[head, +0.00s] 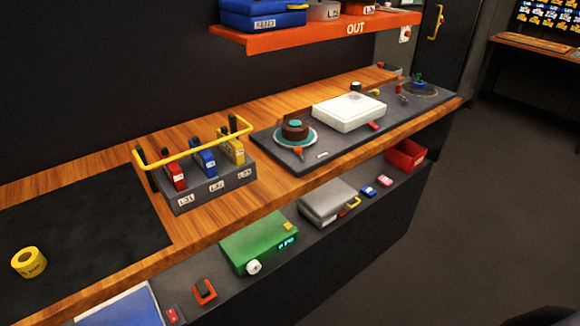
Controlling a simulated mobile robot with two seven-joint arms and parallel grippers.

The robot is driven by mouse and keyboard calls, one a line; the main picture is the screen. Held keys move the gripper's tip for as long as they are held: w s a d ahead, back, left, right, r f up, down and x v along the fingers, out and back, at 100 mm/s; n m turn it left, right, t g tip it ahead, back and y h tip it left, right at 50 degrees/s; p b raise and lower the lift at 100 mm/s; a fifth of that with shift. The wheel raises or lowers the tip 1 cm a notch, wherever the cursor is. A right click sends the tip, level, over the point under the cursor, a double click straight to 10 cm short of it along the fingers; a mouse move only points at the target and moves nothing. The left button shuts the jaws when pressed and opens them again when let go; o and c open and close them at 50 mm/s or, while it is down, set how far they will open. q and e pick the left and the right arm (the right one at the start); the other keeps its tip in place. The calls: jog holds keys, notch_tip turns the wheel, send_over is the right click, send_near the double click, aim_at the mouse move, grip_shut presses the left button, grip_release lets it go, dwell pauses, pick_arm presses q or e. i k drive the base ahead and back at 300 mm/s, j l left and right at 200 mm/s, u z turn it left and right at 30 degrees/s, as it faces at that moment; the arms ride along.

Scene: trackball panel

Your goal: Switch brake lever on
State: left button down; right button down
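The dark panel (345,146) lies on the wooden bench. On it a brown ball-like part (296,129) sits in a pale teal ring, with a small orange lever-like piece (299,151) at its front edge. A small red piece (373,126) lies by the front of a white box (349,112). At the far end are a small upright red piece (399,88) and a blue-green knob (420,79) on a round dial. I cannot tell which of these is the brake lever, or its position. Neither of my grippers shows in the head view.
A grey rack (213,191) with red, blue and yellow blocks under a yellow bar (193,143) stands left of the panel. A yellow tape roll (29,262) lies on a black mat (70,225). An orange shelf (320,36) overhangs. A lower shelf holds a green box (259,243). Floor at right is clear.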

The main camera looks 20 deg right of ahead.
aim_at(298, 150)
jog(key=j+z, duration=0.4)
jog(key=j, duration=1)
